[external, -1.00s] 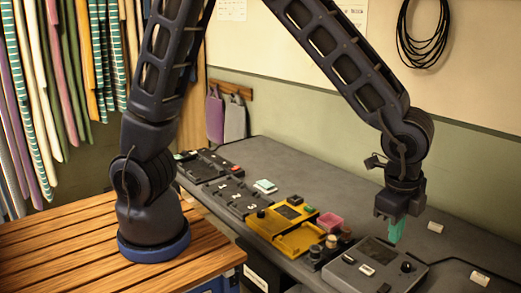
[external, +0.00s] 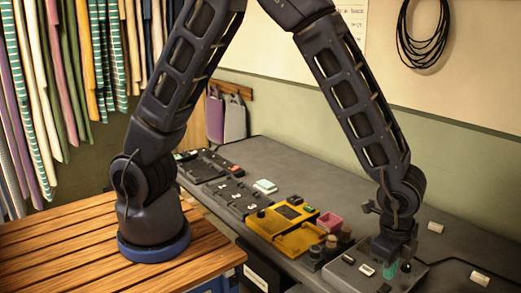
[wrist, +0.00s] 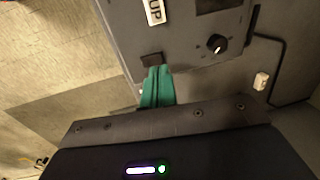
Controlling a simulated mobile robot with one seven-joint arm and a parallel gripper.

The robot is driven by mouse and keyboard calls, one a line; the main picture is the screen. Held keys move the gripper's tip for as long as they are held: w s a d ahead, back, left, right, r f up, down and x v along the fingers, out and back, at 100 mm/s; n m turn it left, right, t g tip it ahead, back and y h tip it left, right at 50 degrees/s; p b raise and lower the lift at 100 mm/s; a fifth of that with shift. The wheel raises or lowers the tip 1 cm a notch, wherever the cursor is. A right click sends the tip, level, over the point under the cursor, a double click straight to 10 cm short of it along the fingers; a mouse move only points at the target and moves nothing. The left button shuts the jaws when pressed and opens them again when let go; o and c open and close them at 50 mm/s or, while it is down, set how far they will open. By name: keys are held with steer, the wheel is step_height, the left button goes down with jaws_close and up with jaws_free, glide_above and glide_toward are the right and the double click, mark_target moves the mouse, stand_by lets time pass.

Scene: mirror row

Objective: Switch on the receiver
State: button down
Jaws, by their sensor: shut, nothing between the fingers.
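A grey device (external: 340,279), which looks like the receiver, lies at the front right of the grey bench in the external view. My gripper (external: 389,270) is low over the device. Its teal fingers (wrist: 156,72) are shut and empty, tips at the dark block. Whether they touch it I cannot tell.
A yellow device (external: 275,226), a pink box (external: 330,222) and dark knobs stand left of the grey device. More black devices (external: 222,190) lie farther along the bench. A cable runs at the right beside small white blocks (external: 435,227). The bench behind is clear.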

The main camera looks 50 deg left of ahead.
mark_target(386, 286)
steer(key=shift+w+f, duration=0.2)
steer(key=shift+f, duration=1.25)
steer(key=shift+f, duration=0.15)
steer(key=shift+s, duration=0.8)
step_height(386, 286, up, 14)
steer(key=s, duration=0.2)
